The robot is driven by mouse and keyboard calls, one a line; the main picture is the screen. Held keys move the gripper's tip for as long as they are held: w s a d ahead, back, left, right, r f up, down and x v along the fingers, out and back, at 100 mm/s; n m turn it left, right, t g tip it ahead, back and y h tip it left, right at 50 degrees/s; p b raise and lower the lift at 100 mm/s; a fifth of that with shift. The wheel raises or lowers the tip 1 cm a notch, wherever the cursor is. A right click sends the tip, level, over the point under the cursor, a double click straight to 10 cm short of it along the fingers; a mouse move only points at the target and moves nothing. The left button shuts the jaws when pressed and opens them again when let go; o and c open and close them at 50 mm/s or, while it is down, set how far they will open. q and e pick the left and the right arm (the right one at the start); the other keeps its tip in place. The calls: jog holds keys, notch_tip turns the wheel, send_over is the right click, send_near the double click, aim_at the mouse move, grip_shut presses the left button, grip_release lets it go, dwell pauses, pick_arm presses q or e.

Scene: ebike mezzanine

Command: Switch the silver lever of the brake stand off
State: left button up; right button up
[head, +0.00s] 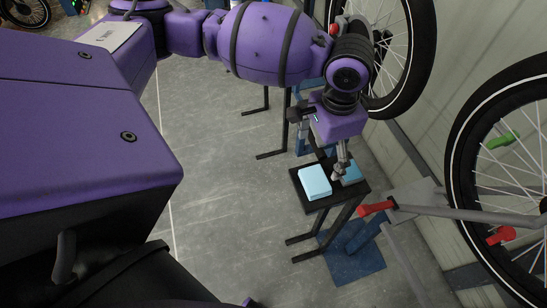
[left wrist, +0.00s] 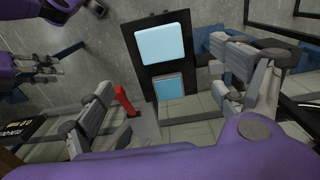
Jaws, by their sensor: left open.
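The brake stand has a small black top plate (head: 357,189) on dark legs. A light blue block (head: 314,182) lies on it, with a flatter blue piece (head: 351,172) beside it. A red grip (head: 375,208) on a grey bar shows just right of the plate; the red part also shows in the left wrist view (left wrist: 125,101). I cannot clearly pick out a silver lever. My left gripper (head: 341,166) points down over the plate, fingers spread and empty; in the left wrist view the fingers (left wrist: 163,87) stand apart on either side of the plate. Grey and purple parts at the left wrist view's left edge may be my right gripper.
A bicycle wheel (head: 417,50) stands behind the stand, and another wheel (head: 456,160) is at the right. A pale wall (head: 475,60) runs along the right. The grey floor (head: 225,210) left of the stand is clear.

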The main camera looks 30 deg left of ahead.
pick_arm(q)
jog(key=shift+c, duration=0.4)
pick_arm(e)
jog(key=shift+w+a+r, duration=0.1)
jog(key=shift+w+r, duration=0.05)
jog(key=shift+w, duration=0.15)
